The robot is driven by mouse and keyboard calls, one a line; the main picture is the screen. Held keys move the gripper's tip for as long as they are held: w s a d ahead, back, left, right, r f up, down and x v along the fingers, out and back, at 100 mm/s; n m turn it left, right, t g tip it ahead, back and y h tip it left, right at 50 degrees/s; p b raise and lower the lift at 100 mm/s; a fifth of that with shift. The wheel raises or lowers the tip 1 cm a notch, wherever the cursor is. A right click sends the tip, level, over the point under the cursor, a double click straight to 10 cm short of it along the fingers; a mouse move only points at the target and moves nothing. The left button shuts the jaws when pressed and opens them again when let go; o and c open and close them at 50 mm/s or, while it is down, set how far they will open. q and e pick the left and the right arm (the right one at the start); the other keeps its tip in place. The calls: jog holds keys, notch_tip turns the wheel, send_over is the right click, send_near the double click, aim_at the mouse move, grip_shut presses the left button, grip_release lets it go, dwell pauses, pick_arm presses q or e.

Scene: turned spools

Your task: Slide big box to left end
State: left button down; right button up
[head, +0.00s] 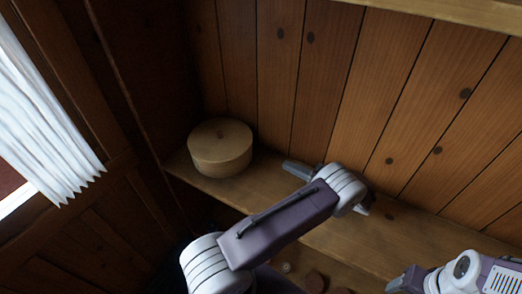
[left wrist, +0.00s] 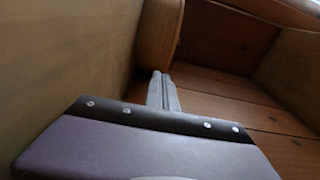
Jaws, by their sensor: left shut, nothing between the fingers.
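The big box is a round, pale wooden box with a lid (head: 220,147). It stands upright at the left end of the shelf (head: 330,225) in the head view. My left gripper (head: 287,166) is shut and empty, low over the shelf to the right of the box, with a visible gap between them. In the left wrist view the shut fingertips (left wrist: 160,76) point toward a curved wooden side, apparently the box (left wrist: 158,38). My right gripper (head: 392,284) is at the bottom right, partly cut off, and its jaws are unclear.
A plank wall (head: 330,90) with dark knots runs behind the shelf. A dark wooden side wall closes the left end. Small round wooden pieces (head: 315,281) lie lower down, below the shelf's front. A white pleated blind (head: 45,125) hangs at far left.

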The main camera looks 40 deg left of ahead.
aim_at(240, 159)
pick_arm(q)
jog(key=a, duration=0.3)
jog(key=a+p, duration=0.1)
jog(key=a, duration=0.6)
jog(key=shift+s+r+p, duration=0.1)
jog(key=shift+s+p, duration=0.15)
jog(key=shift+p, duration=0.15)
jog(key=shift+s+a+p, duration=0.45)
jog(key=shift+s+a, duration=0.65)
jog(key=shift+s, duration=0.1)
jog(key=shift+s+a, duration=0.2)
jog(key=shift+s, duration=0.05)
jog(key=s+a+p, duration=0.1)
jog(key=s+a, duration=0.2)
jog(key=shift+s+a, duration=0.25)
jog(key=shift+s, duration=0.1)
jog(key=shift+d, duration=0.1)
